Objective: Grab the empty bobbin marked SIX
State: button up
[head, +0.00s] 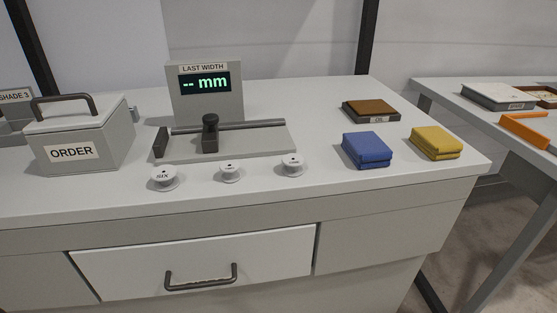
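Three white bobbins stand in a row along the front of the grey worktop. The left bobbin (164,178) is nearest the ORDER box and has dark lettering on its top. The middle bobbin (231,172) and the right bobbin (292,165) also have small dark marks on top. The marks are too small for me to read surely, so I cannot tell which one says SIX. No thread shows on them clearly. My gripper is not in view.
A grey ORDER box (84,135) with a dark handle stands left. Behind the bobbins are a sliding gauge (265,144) and a display (206,92) reading "-- mm". Blue cloth (367,149), yellow cloth (436,142) and a brown pad (369,108) lie right. A drawer (200,265) is below.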

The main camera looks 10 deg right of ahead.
aim_at(165, 178)
jog(key=k+j+z, duration=0.15)
jog(key=z, duration=0.2)
jog(key=k+j+z, duration=0.15)
jog(key=z, duration=0.2)
jog(key=k+j+z, duration=0.1)
jog(key=z, duration=0.25)
